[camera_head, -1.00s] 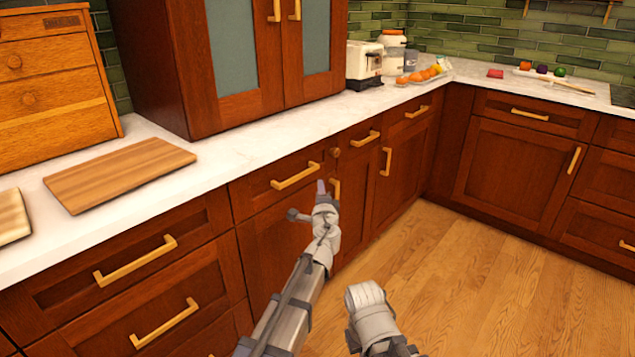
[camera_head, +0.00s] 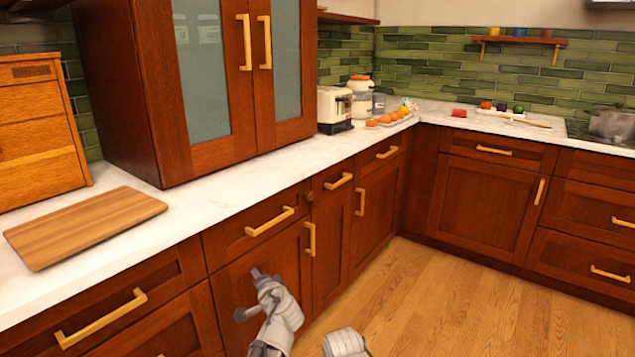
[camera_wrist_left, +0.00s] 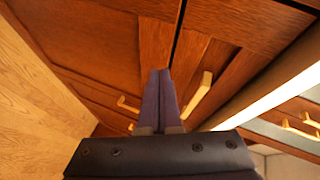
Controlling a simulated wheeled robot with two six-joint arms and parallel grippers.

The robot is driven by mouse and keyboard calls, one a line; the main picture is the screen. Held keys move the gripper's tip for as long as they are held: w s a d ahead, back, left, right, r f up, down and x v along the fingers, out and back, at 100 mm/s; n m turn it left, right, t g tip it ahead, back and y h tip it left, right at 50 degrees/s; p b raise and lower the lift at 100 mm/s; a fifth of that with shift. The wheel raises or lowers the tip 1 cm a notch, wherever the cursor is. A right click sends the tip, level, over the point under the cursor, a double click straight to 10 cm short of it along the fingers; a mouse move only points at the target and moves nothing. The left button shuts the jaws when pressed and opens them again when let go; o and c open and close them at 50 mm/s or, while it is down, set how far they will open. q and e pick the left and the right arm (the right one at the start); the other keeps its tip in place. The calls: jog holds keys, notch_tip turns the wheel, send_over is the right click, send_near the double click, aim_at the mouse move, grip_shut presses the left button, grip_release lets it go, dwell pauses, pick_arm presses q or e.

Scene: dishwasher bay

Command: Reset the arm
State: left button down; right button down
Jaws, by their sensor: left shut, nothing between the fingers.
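My left gripper (camera_head: 257,275) is in front of the lower cabinet doors, below the counter edge, in the head view. Its fingers are together and hold nothing. In the left wrist view the closed fingers (camera_wrist_left: 160,75) point towards the wooden cabinet fronts, with brass handles (camera_wrist_left: 198,92) beyond them. Part of my right arm (camera_head: 345,342) shows at the bottom edge of the head view; its gripper is not visible.
The white counter (camera_head: 225,190) runs along the wall with a cutting board (camera_head: 85,225), a toaster (camera_head: 334,108) and a tray of oranges (camera_head: 385,120). A tall glass-door cabinet (camera_head: 150,90) stands on it. The wooden floor (camera_head: 450,300) is clear at the right.

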pick_arm(q)
jog(key=s+a+f+n+g+h, duration=0.35)
jog(key=s+f+n+g, duration=0.45)
jog(key=s+f, duration=0.55)
jog(key=s+d+f+m+g+h, duration=0.25)
jog(key=s+d+g, duration=0.25)
jog(key=s+d, duration=0.9)
notch_tip(320, 180, up, 32)
jog(key=d+p, duration=0.1)
jog(key=p, duration=3)
jog(key=shift+w+f+m, duration=0.2)
jog(key=shift+w+m, duration=0.1)
jog(key=shift+m, duration=0.05)
